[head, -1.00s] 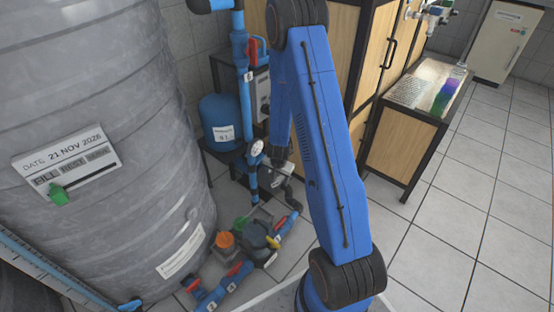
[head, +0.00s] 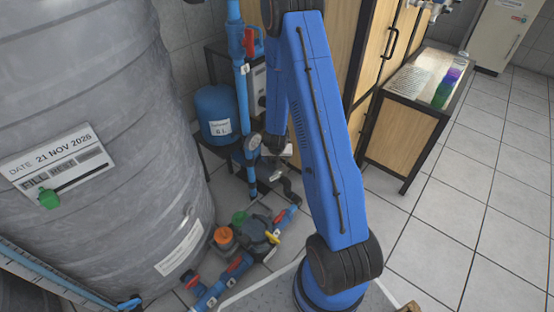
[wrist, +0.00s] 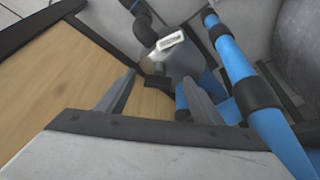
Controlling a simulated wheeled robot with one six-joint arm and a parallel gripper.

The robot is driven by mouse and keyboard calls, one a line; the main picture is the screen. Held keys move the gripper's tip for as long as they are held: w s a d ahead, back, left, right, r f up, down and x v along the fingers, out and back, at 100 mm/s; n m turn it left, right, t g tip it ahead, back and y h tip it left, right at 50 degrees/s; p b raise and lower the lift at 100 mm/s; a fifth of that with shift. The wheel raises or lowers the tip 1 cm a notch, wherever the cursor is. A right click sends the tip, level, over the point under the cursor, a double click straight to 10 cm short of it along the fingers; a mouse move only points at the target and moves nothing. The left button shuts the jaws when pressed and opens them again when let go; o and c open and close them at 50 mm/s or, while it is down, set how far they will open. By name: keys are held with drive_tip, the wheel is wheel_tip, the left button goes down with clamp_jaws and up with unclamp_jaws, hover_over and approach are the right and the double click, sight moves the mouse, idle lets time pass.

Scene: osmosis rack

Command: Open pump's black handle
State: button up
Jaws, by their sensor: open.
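The pump (head: 260,233), a dark grey body with blue pipes, stands low on the floor beside the big tank in the head view. An orange cap, a green cap and a yellow handle show around it. My gripper (wrist: 158,77) is open and empty in the wrist view, its two grey fingers apart. Between and beyond the fingertips is a grey fitting (wrist: 180,58) with a white label, with a small black part (wrist: 157,82) at its lower left. I cannot tell whether that part is the black handle. In the head view my arm partly hides the gripper area.
A large grey tank (head: 110,190) fills the left. A vertical blue pipe (wrist: 238,70) runs close to the right of my fingers. A wooden cabinet panel (wrist: 80,85) lies to their left. A blue pressure tank (head: 216,117) stands behind. Open tiled floor (head: 470,190) lies at right.

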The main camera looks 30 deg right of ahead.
drive_tip(key=w+d, duration=0.1)
drive_tip(key=w+f, duration=0.1)
drive_tip(key=shift+w+d+f, duration=0.15)
drive_tip(key=shift+w+d, duration=0.2)
drive_tip(key=shift+x, duration=0.8)
drive_tip(key=c, duration=1)
